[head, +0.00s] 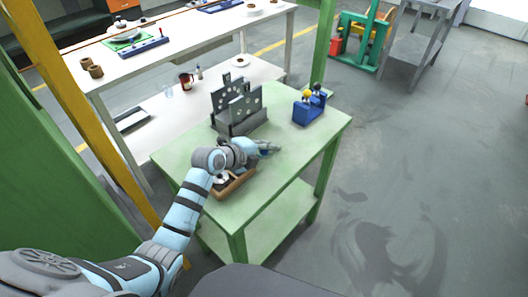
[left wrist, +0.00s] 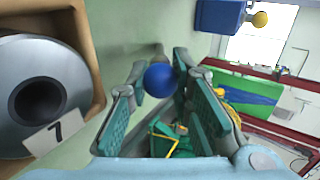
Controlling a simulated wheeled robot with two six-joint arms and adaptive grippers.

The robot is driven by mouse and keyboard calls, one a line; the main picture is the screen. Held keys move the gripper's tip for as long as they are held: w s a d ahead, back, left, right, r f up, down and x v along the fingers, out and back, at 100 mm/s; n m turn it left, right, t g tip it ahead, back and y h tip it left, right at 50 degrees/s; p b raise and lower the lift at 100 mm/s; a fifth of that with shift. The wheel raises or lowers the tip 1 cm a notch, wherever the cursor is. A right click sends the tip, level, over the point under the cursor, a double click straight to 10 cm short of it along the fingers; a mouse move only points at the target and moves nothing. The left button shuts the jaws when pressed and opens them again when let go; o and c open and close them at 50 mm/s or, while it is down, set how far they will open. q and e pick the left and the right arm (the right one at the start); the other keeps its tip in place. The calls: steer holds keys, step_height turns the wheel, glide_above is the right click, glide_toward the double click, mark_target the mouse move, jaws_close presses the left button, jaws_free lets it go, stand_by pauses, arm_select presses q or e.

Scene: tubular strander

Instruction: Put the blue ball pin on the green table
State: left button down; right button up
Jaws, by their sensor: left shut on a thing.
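The blue ball pin (left wrist: 160,80) is between the fingers of my left gripper (left wrist: 158,84) in the left wrist view, its round blue head facing the camera. My left gripper is shut on it. In the head view my left gripper (head: 266,148) is low over the middle of the green table (head: 300,152), and the pin is mostly hidden there. The table top also shows in the left wrist view (left wrist: 135,28). I cannot tell whether the pin touches the table. My right gripper is not in view.
A blue holder (head: 308,112) with a yellow ball pin (head: 307,94) and a dark one stands at the table's right. A grey perforated rack (head: 238,105) stands behind. A wooden tray (head: 238,188) with a metal ring (left wrist: 40,85) tagged 7 is close beside my gripper. The table's front right is clear.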

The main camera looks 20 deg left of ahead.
arm_select(q)
steer(key=c, duration=1.7)
jaws_free()
steer(key=shift+s+a+r, duration=0.1)
steer(key=shift+r, duration=0.15)
steer(key=p+v, duration=0.2)
steer(key=v, duration=0.9)
steer(key=shift+s+r, duration=0.2)
steer(key=shift+s, duration=0.05)
